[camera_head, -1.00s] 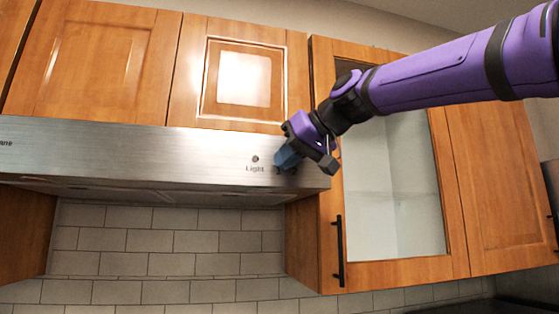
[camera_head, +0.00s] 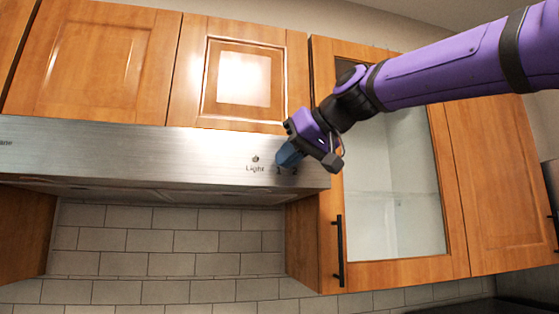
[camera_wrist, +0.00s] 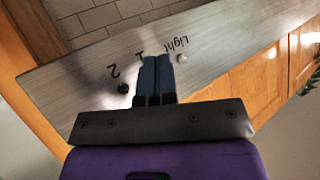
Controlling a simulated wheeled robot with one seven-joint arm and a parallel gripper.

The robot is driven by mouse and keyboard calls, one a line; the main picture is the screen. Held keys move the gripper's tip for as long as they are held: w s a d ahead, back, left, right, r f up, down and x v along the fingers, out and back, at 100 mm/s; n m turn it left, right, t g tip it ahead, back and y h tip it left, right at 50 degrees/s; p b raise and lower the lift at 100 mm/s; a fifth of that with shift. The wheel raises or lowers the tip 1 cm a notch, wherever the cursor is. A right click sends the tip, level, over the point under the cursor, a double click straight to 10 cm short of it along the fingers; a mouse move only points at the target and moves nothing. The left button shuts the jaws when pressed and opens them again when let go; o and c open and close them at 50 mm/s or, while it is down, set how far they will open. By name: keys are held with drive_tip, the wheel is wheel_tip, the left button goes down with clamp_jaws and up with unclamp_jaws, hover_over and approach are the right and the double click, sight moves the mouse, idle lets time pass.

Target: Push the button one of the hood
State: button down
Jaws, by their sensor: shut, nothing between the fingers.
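The hood (camera_head: 150,152) is a brushed steel panel under the wooden cabinets, and it crosses the wrist view as a tilted band (camera_wrist: 215,45). My gripper (camera_head: 281,162) is shut and empty, with its blue fingertips at the hood's front face near the right end. In the wrist view the fingertips (camera_wrist: 156,58) lie over the panel beside the label "1". Button one itself is hidden behind the fingers. I cannot tell whether the fingertips touch it. The Light button (camera_head: 255,158) is just left of the fingers. The dark button two (camera_wrist: 123,88) is uncovered in the wrist view.
A glass-door cabinet (camera_head: 440,130) with a black handle (camera_head: 338,252) stands right of the hood, behind my arm. Wooden cabinet doors (camera_head: 95,62) are above the hood. A tiled wall (camera_head: 170,242) is below it, with open space in front.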

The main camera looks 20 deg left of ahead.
drive_tip(key=shift+s+d, duration=0.5)
drive_tip(key=shift+s, duration=0.35)
drive_tip(key=shift+s+d, duration=0.55)
drive_tip(key=shift+s, duration=0.25)
drive_tip(key=shift+s+d, duration=0.5)
drive_tip(key=shift+s, duration=0.35)
drive_tip(key=d+f+m+t+h, duration=0.1)
drive_tip(key=d+f+m+h, duration=0.1)
drive_tip(key=d+f, duration=0.45)
drive_tip(key=s+d+f+m+t+h, duration=0.1)
drive_tip(key=d+f+m+h, duration=0.15)
drive_tip(key=d, duration=0.65)
drive_tip(key=d+f+m+h, duration=0.1)
drive_tip(key=d+f+h, duration=0.1)
drive_tip(key=d+f, duration=0.5)
drive_tip(key=s+d+f+m+h, duration=0.2)
drive_tip(key=s+d+f, duration=0.5)
drive_tip(key=d+f, duration=0.2)
drive_tip(key=s+d+f+m+g+h, duration=0.1)
drive_tip(key=s+d+f+m+h, duration=0.2)
drive_tip(key=s+d+f, duration=0.4)
drive_tip(key=d+f, duration=0.3)
drive_tip(key=shift+s+d+f, duration=0.2)
drive_tip(key=shift+d+f, duration=0.05)
drive_tip(key=shift+m, duration=0.25)
